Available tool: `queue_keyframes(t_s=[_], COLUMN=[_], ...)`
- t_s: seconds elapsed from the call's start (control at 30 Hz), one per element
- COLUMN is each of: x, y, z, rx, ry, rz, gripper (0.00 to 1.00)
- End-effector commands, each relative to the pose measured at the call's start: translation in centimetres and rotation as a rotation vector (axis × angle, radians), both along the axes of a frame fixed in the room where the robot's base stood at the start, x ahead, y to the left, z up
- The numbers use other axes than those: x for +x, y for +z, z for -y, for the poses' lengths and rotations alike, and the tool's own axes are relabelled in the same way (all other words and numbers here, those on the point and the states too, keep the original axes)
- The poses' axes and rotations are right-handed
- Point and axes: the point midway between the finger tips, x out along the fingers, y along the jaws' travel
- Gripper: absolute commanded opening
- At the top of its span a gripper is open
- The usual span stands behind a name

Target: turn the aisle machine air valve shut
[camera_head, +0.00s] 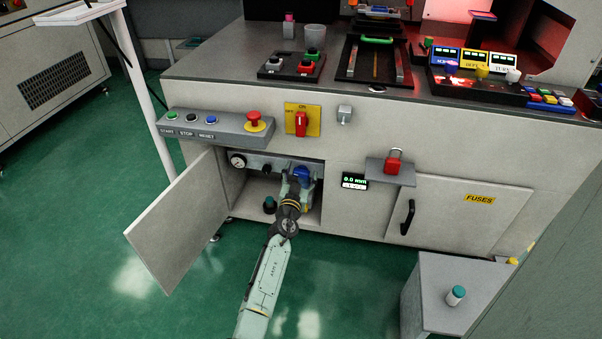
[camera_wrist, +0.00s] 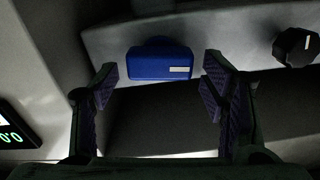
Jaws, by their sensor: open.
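The blue air valve handle (camera_head: 302,173) is on a grey panel inside the open cabinet below the counter. In the wrist view the handle (camera_wrist: 158,66) is a wide blue block lying level across the picture, with a white mark at its right end. My gripper (camera_wrist: 159,88) is open, one finger to each side of the handle, with gaps visible at both ends. In the head view my gripper (camera_head: 302,186) reaches into the cabinet and partly covers the valve. Whether the fingers reach as deep as the handle is unclear.
A black knob (camera_wrist: 296,46) and a pressure gauge (camera_head: 238,161) share the panel. The open cabinet door (camera_head: 178,222) stands left of my arm. A small display (camera_head: 354,182) and a red padlock (camera_head: 393,166) are right of the opening. A dark teal-topped object (camera_head: 269,205) sits on the cabinet floor.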

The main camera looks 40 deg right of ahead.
Motion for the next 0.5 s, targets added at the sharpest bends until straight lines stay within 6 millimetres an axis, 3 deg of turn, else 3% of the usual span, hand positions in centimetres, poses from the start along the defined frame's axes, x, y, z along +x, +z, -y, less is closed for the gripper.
queue_keyframes(t_s=[0.1,0.5], x=[0.00,-0.01], y=[0.00,0.00], z=[0.00,0.01], rx=[0.000,0.000], ry=[0.000,0.000], rz=[0.000,0.000], gripper=[0.66,0.39])
